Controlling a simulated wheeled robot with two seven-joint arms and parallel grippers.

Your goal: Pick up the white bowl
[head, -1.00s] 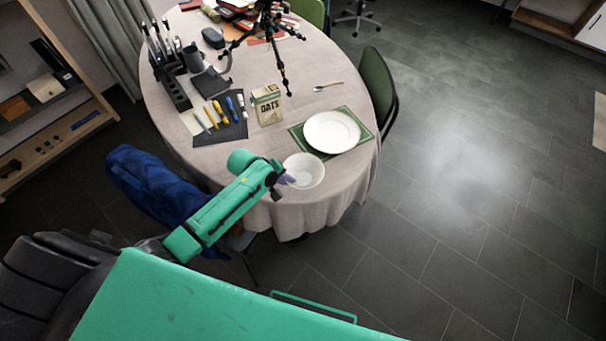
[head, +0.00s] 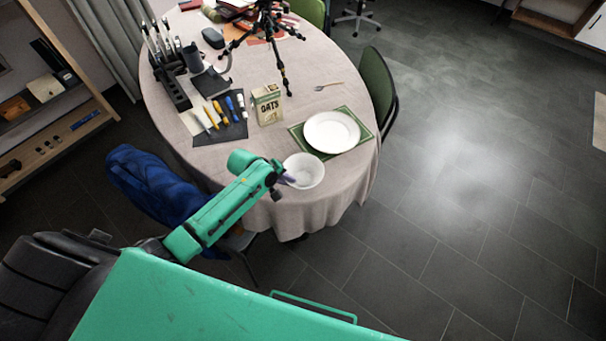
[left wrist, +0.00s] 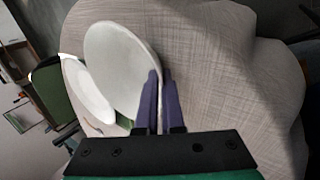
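The white bowl (head: 306,172) stands upright near the front edge of the round table, and in the left wrist view it fills the upper middle (left wrist: 118,60). My left gripper (head: 287,179) is at the bowl's left side. In the left wrist view its two purple fingers (left wrist: 162,78) are close together, one on each side of the bowl's rim, and look shut on it. The fingertips are partly hidden by the bowl wall. I cannot tell whether the bowl is lifted off the cloth. My right gripper is not in view.
A white plate (head: 331,132) lies on a green placemat (head: 366,138) just behind the bowl. An oats box (head: 267,105), a dark mat with several pens (head: 234,130) and a tripod (head: 270,30) stand further back. A blue-draped chair (head: 155,185) is at the left.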

